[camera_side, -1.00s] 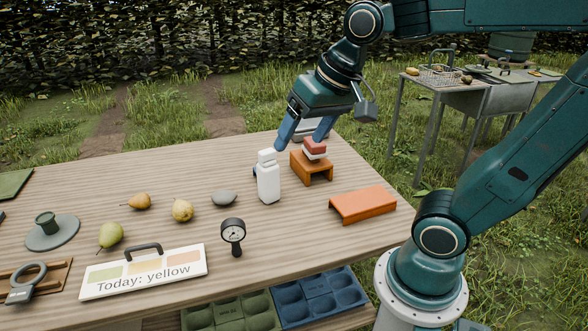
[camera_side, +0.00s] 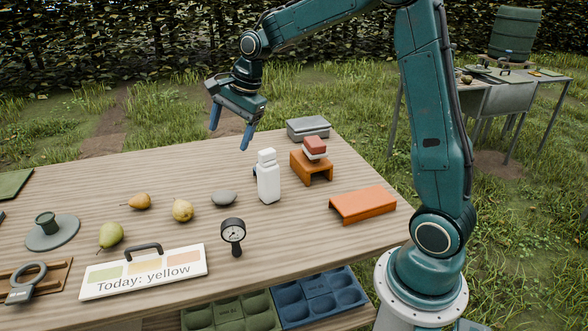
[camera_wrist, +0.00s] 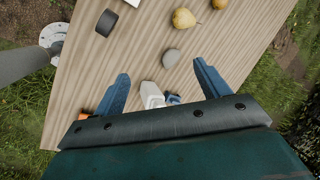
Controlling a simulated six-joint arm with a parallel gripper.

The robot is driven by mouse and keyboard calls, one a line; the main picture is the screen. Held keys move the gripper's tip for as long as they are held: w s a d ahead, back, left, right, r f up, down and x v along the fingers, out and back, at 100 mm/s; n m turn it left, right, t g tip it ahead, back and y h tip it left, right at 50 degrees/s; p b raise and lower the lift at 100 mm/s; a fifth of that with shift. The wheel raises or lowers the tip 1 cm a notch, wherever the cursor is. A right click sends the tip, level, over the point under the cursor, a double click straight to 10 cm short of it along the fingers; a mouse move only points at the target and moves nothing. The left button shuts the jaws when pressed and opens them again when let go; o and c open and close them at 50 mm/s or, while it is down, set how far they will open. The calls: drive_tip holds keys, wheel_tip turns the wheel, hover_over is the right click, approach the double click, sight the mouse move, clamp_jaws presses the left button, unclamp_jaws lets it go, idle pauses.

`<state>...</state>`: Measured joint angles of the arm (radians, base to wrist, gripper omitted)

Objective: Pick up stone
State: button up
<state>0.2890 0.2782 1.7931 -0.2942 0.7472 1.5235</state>
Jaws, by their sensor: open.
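The stone (camera_side: 224,198) is a small grey, flattened oval lying on the wooden table between a yellow pear and the white bottle. It also shows in the wrist view as a grey rounded shape (camera_wrist: 172,58), ahead of the fingers. My gripper (camera_side: 229,139) is open and empty, its blue fingers spread above the far part of the table. It is well above and behind the stone, not touching it. In the wrist view the open fingers (camera_wrist: 163,84) stand either side of the white bottle's top, which appears below the stone.
The white bottle (camera_side: 268,178) stands right of the stone. A yellow pear (camera_side: 182,211) lies left of it. A dial gauge (camera_side: 233,232) stands in front. An orange stand (camera_side: 311,168) bears stacked blocks; another orange stand (camera_side: 362,205) is at right.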

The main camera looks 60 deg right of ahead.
drive_tip(key=w+d+f+m, duration=0.4)
drive_tip(key=w+f+m, duration=0.1)
drive_tip(key=w+f, duration=0.15)
drive_tip(key=m+y, duration=0.1)
drive_tip(key=m, duration=0.4)
hover_over(227, 192)
drive_tip(key=s+d, duration=0.1)
wheel_tip(227, 192, down, 10)
drive_tip(key=shift+g, duration=0.3)
drive_tip(key=shift+f, duration=3.2)
drive_tip(key=shift+x, duration=2.65)
drive_tip(key=shift+c, duration=0.4)
drive_tip(key=shift+r, duration=0.1)
drive_tip(key=c, duration=1.2)
wheel_tip(227, 192, up, 20)
